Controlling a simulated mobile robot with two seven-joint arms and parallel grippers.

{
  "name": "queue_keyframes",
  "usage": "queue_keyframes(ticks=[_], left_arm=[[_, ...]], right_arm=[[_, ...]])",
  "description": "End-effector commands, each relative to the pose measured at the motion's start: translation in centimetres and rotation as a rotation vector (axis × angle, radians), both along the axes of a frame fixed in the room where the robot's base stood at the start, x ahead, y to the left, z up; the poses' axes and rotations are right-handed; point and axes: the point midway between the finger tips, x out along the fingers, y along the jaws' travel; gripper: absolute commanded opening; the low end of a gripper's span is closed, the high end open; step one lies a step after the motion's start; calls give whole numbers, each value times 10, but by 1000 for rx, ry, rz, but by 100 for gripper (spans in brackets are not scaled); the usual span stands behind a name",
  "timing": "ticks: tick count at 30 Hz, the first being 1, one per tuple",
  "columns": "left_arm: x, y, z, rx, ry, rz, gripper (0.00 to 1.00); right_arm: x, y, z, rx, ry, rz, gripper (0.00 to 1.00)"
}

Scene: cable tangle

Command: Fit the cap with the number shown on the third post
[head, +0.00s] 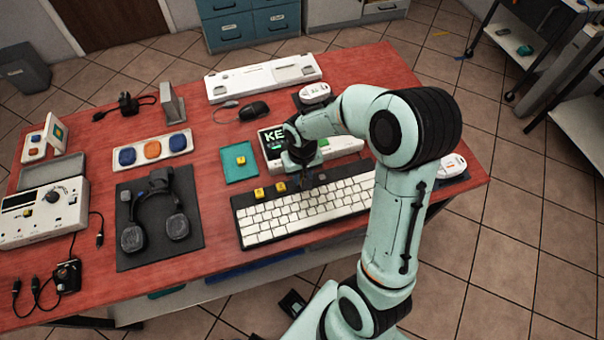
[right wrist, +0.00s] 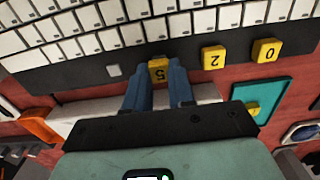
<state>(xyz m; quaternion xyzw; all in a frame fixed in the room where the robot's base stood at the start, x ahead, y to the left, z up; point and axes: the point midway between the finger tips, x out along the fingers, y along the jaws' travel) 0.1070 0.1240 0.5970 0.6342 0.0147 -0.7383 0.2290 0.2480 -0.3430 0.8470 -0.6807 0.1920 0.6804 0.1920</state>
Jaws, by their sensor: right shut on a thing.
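My right gripper (right wrist: 157,80) is shut on a yellow cap (right wrist: 158,71) marked 5, at the keyboard's (head: 305,214) dark back strip; I cannot tell whether the cap is fully seated. In the right wrist view, a yellow cap marked 2 (right wrist: 212,57) and one marked 0 (right wrist: 266,50) sit on the strip to its right. A bare pale post (right wrist: 113,71) shows to its left. In the head view, my right gripper (head: 307,182) hides the held cap. A display (head: 273,138) behind shows "KE"; my arm hides the rest. My left gripper is out of view.
A teal tray (head: 231,175) holding one yellow cap (head: 241,160) lies behind the keyboard. A headset (head: 155,220) on a dark mat lies left. A mouse (head: 254,110) and a white keyboard-like device (head: 262,80) are at the back. Red table shows between mat and keyboard.

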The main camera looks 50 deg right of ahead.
Motion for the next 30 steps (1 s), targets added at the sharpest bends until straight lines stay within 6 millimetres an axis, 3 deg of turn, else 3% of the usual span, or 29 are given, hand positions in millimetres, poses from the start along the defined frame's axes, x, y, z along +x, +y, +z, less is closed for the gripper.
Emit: queue_keyframes(ticks=[30], left_arm=[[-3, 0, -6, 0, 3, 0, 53]], right_arm=[[0, 0, -5, 1, 1, 0, 0]])
